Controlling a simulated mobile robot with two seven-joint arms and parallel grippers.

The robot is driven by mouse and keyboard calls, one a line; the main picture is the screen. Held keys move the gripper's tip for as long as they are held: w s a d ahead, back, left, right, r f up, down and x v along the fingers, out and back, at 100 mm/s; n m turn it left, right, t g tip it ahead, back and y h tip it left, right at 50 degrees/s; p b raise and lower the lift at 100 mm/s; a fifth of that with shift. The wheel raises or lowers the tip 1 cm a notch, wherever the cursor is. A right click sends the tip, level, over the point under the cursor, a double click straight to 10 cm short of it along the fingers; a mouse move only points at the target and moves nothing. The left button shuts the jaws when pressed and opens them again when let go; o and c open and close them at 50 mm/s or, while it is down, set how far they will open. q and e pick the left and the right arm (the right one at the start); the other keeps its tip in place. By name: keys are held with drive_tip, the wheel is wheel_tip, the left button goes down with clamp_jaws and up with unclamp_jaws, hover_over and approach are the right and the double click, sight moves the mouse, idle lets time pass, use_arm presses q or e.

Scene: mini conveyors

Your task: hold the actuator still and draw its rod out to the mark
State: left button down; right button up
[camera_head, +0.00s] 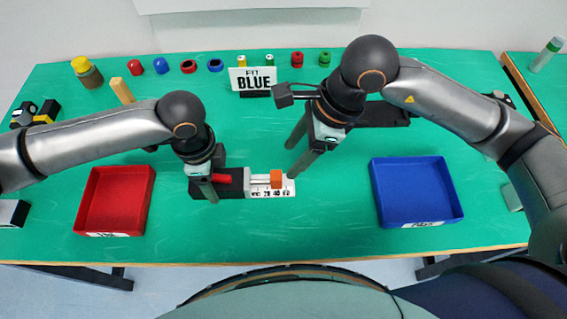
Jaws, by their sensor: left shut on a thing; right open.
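The actuator (238,177) lies on the green table in the middle front. Its dark body has a red part on it. A thin rod with an orange end block (276,179) sticks out to the right over a white scale (262,191) with printed numbers; the exact mark is too small to read. My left gripper (212,186) is shut on the actuator body at its left end, and its fingers hide part of it. My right gripper (298,159) is open and empty, its fingers pointing down, just above and right of the orange block, apart from it.
A red tray (80,205) stands on the left and a blue tray (457,212) on the right. A sign reading BLUE (252,74) stands at the back, with several small coloured parts in a row. Table around the scale is clear.

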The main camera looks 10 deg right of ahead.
use_arm(q)
drive_tip(key=shift+s+a+f, duration=0.1)
drive_tip(key=shift+s+f, duration=0.1)
drive_tip(key=shift+f, duration=0.05)
use_arm(e)
drive_tip(key=shift+v, duration=1.35)
use_arm(q)
drive_tip(key=shift+c, duration=2.3)
unclamp_jaws()
drive_tip(key=o, duration=0.5)
drive_tip(key=shift+w+r, duration=0.15)
drive_tip(key=shift+c, duration=0.2)
